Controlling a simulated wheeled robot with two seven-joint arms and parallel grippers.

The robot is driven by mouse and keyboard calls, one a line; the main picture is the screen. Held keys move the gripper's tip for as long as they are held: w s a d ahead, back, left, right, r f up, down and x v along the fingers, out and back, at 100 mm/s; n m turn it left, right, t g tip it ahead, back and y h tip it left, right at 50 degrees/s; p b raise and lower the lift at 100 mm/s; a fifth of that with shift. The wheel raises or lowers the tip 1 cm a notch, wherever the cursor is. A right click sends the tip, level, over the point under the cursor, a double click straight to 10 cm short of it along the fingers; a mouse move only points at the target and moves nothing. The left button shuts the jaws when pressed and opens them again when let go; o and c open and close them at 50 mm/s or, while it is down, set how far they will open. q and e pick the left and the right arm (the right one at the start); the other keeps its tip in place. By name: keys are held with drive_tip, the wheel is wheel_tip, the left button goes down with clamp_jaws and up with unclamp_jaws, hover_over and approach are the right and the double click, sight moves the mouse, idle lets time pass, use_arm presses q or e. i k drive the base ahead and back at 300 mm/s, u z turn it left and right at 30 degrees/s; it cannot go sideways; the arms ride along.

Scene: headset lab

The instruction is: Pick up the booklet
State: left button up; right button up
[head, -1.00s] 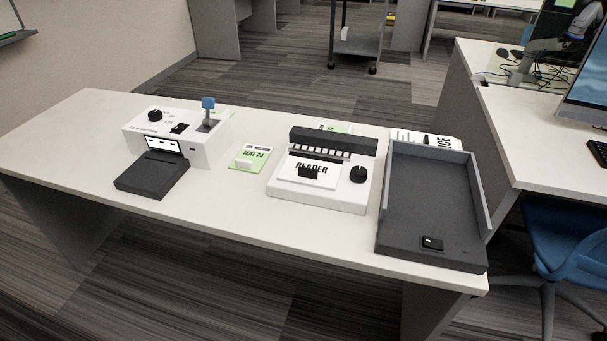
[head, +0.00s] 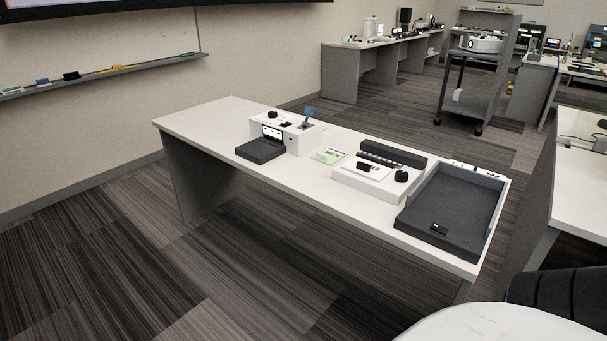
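A small green and white booklet (head: 329,156) lies flat on the white table, between the white box with the blue-topped lever and the white reader device. Its print is too small to read now. White sheets with black print (head: 476,170) show behind the dark tray, mostly hidden by its back wall; I cannot tell whether they are a booklet. Neither of my grippers is in view, and nothing touches the booklet.
The white table (head: 300,189) also holds the lever box (head: 290,133), a black pad (head: 261,150), the reader device (head: 375,183) and the dark tray (head: 453,211). A grey cart (head: 478,85) stands behind. Carpet (head: 110,250) is clear at front left.

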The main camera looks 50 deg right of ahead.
sight(369, 168)
drive_tip(key=u, duration=0.05)
drive_tip(key=i, duration=1.05)
drive_tip(key=z, duration=0.9)
drive_tip(key=i, duration=1.4)
drive_tip(key=z, duration=1.35)
